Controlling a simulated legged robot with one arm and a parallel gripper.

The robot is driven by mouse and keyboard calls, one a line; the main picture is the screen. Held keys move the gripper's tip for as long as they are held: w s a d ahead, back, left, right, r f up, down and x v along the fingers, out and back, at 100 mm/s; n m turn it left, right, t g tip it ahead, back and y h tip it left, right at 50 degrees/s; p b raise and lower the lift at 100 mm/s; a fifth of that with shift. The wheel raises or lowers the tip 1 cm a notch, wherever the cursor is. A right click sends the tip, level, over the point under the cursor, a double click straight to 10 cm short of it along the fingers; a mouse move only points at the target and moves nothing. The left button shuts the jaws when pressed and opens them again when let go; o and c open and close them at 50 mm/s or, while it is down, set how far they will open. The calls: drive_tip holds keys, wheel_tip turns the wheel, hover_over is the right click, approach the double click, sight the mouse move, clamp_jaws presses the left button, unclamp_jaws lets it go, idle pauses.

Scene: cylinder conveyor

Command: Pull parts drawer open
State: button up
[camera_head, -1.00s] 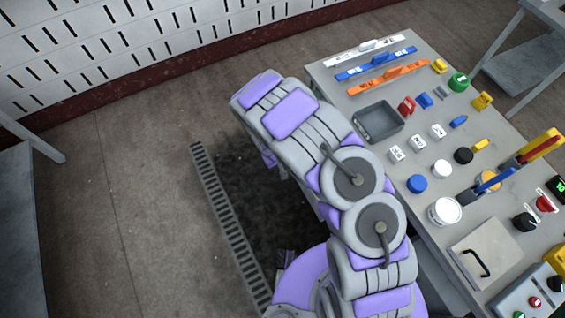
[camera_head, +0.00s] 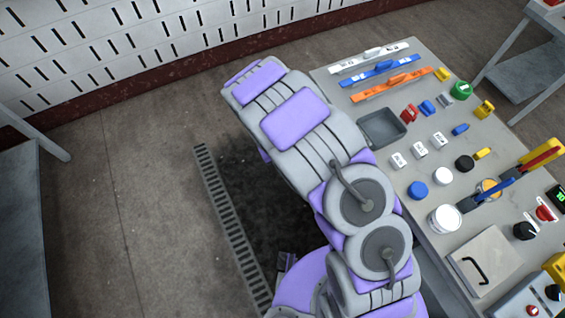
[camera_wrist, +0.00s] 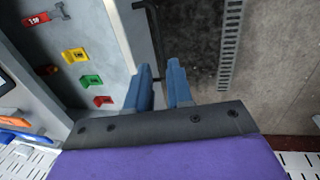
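In the wrist view, my gripper (camera_wrist: 162,82) shows two blue fingers with a clear gap between them, so it is open. A thin black bar handle (camera_wrist: 158,42) runs down beyond the fingertips, in line with the gap. I cannot tell whether the fingers touch it or reach around it. A pale grey panel (camera_wrist: 119,32), possibly the drawer front, stands left of the bar. Its edges are partly hidden by my gripper. In the head view, my arm hides the bench's near side, and neither the gripper nor the drawer shows.
The grey bench (camera_head: 436,212) carries sliders, buttons, a tray (camera_head: 381,126) and a lid with a black handle (camera_head: 480,262). The wrist view shows a side panel (camera_wrist: 62,45) with yellow, green and red fittings. A floor grate (camera_head: 229,220) lies left of my arm.

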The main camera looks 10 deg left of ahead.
wheel_tip(320, 180, up, 8)
drive_tip(key=a, duration=0.1)
drive_tip(key=shift+s+a+p, duration=0.15)
drive_tip(key=shift+s+p, duration=0.3)
drive_tip(key=shift+r, duration=0.1)
drive_tip(key=s+d+r+m+g, duration=0.1)
drive_tip(key=s+d+r+m, duration=0.15)
drive_tip(key=d+r, duration=0.6)
drive_tip(key=s+d+r+m, duration=0.2)
drive_tip(key=s+d+r, duration=0.2)
drive_tip(key=d+r, duration=0.45)
drive_tip(key=s+d+r+m, duration=0.1)
drive_tip(key=s+d+r, duration=0.1)
drive_tip(key=s, duration=0.5)
drive_tip(key=s+d+r+m+g+y, duration=0.1)
drive_tip(key=s+d+r, duration=0.2)
drive_tip(key=s, duration=0.3)
drive_tip(key=s+d+r+m+g, duration=0.1)
drive_tip(key=s+d+r, duration=0.1)
drive_tip(key=s+r, duration=0.3)
drive_tip(key=s, duration=0.2)
drive_tip(key=shift+s+d+y, duration=0.25)
drive_tip(key=shift+s+y, duration=0.1)
drive_tip(key=shift+y, duration=0.05)
